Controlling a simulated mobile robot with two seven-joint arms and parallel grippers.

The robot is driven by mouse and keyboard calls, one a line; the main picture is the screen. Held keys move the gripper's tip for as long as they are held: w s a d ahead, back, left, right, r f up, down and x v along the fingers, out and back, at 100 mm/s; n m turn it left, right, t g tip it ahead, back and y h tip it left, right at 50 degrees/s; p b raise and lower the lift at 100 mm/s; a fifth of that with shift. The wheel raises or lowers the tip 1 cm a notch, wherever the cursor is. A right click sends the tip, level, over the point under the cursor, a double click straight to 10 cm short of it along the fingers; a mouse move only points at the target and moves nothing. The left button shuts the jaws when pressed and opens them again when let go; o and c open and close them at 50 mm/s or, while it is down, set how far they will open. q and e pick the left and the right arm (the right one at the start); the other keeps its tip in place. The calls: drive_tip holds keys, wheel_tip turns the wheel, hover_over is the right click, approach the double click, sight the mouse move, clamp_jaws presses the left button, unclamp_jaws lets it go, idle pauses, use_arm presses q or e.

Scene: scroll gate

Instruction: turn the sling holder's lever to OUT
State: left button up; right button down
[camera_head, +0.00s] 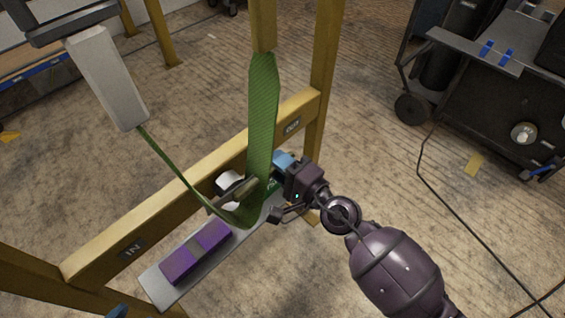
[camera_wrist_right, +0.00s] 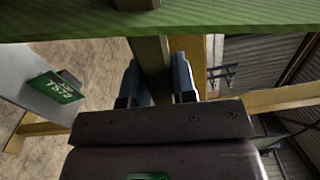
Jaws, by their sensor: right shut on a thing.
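The yellow beam (camera_head: 205,187) carries an IN plate (camera_head: 132,249) at its left end and an OUT plate (camera_head: 292,126) at its right end. A wide green sling (camera_head: 262,115) hangs in front of the beam and loops low. Beside it sit a white round part (camera_head: 229,181) and a flat olive-grey piece (camera_head: 234,194). My right gripper (camera_head: 281,165) is at the sling's right side, near the OUT end. In the right wrist view its blue fingers (camera_wrist_right: 160,82) are shut on a dark olive bar, apparently the lever (camera_wrist_right: 150,60). The sling partly hides the bar.
A dark cart (camera_head: 500,105) stands at upper right. Open floor lies right of the frame.

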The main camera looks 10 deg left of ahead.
drive_tip(key=shift+w+d+r+n, duration=0.2)
drive_tip(key=shift+w+r+n, duration=0.2)
drive_tip(key=shift+r, duration=0.3)
use_arm(q)
drive_tip(key=shift+w+d+f+g+p, duration=0.1)
drive_tip(key=shift+d+f+g+p, duration=0.1)
drive_tip(key=shift+f+g+p, duration=0.1)
use_arm(e)
drive_tip(key=shift+r+n, duration=0.15)
drive_tip(key=shift+n, duration=0.15)
use_arm(q)
drive_tip(key=shift+r, duration=0.15)
use_arm(e)
drive_tip(key=c, duration=0.9)
unclamp_jaws()
drive_tip(key=shift+s, duration=0.1)
use_arm(q)
drive_tip(key=shift+w+r, duration=0.15)
drive_tip(key=shift+w, duration=0.05)
use_arm(e)
drive_tip(key=shift+s+a, duration=0.1)
drive_tip(key=shift+s+f, duration=0.1)
drive_tip(key=shift+f, duration=0.1)
use_arm(q)
drive_tip(key=shift+a+b, duration=0.15)
drive_tip(key=shift+b, duration=0.15)
use_arm(e)
drive_tip(key=shift+v, duration=5.3)
